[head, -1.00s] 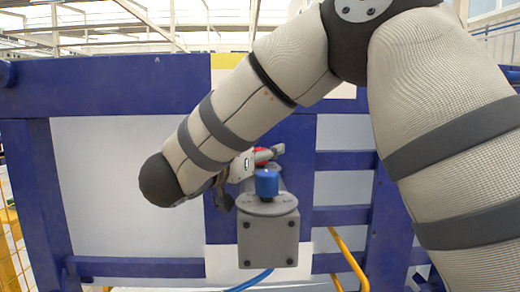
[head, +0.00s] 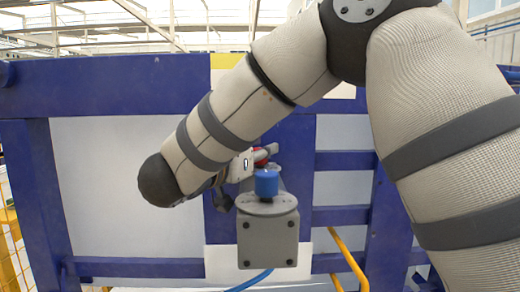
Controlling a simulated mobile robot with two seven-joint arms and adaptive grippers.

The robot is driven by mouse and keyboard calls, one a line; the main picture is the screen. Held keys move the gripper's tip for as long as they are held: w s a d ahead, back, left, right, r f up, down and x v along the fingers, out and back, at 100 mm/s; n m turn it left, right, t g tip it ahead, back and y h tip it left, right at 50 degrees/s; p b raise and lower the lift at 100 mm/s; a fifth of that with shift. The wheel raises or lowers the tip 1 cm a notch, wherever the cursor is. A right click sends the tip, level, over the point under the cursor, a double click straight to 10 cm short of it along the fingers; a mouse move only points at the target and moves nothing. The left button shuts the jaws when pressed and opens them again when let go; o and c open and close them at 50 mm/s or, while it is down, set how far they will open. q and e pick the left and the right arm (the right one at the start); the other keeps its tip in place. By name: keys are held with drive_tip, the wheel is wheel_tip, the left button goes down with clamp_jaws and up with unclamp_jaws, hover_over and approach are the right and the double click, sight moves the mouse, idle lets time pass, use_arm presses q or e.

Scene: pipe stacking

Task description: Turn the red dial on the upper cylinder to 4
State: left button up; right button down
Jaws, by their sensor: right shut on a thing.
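The red dial (head: 261,162) shows as small red patches behind the blue knob, mostly hidden by my right gripper. My right gripper (head: 268,152) reaches it from the left, under my large arm, and is shut on it. Its fingers are small and partly hidden here. The dial's numbers and pointer cannot be read. The blue knob (head: 266,183) stands upright on a round grey plate on top of a grey box-shaped block (head: 268,240), in front of the dial. The upper cylinder is mostly hidden behind these. My left gripper is not in view.
A blue metal frame (head: 100,84) with pale panels stands behind the block. A yellow pipe (head: 347,257) runs at lower right and a blue hose (head: 250,281) below the block. My right arm fills the upper right. Yellow fencing (head: 12,245) is at far left.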

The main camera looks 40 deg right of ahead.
idle(0.7)
drive_tip(key=c, duration=1.3)
unclamp_jaws()
drive_tip(key=v, duration=1.2)
